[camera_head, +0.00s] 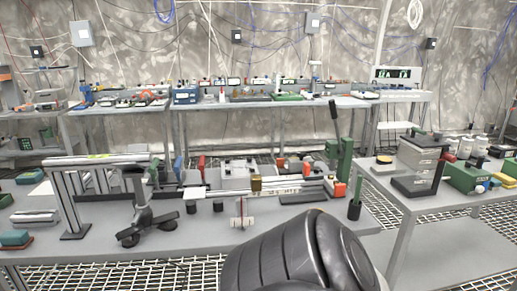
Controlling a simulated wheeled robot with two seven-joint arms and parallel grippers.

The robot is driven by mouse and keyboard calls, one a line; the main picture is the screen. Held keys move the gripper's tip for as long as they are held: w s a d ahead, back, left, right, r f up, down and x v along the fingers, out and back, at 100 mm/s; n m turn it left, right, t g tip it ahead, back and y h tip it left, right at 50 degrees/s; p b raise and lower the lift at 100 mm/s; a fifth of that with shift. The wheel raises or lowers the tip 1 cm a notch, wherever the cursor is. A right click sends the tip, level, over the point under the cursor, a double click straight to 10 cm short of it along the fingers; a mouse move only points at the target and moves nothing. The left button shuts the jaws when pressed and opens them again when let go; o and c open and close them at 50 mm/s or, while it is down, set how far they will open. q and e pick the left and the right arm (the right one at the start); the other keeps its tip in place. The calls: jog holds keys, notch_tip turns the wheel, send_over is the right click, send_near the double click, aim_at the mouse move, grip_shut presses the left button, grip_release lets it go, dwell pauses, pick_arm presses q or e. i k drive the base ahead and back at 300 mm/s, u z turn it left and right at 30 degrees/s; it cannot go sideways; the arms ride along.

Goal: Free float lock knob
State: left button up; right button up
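A bench apparatus with a long horizontal metal bar (225,193) lies across the near table. A brass-coloured block (256,184) sits on the bar. An orange part (339,190) is at the bar's right end. Small dark knob-like parts (218,206) show just below the bar. I cannot tell which part is the float lock knob; it is too small or hidden. Neither of my grippers is in view. A black rounded link of my own arm fills the bottom middle and covers part of the near table's front edge.
The near table (190,237) has bare patches at its front. A black tripod-like stand (142,215), an aluminium frame (70,205) and a green lever press (341,158) stand on it. Another table (405,200) with boxes is at right. Cluttered benches (240,103) line the wall.

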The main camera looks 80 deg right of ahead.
aim_at(437, 135)
jog(key=z, duration=4)
jog(key=k, duration=0.35)
jog(key=z, duration=1.1)
jog(key=i, duration=2.35)
jog(key=u, duration=0.9)
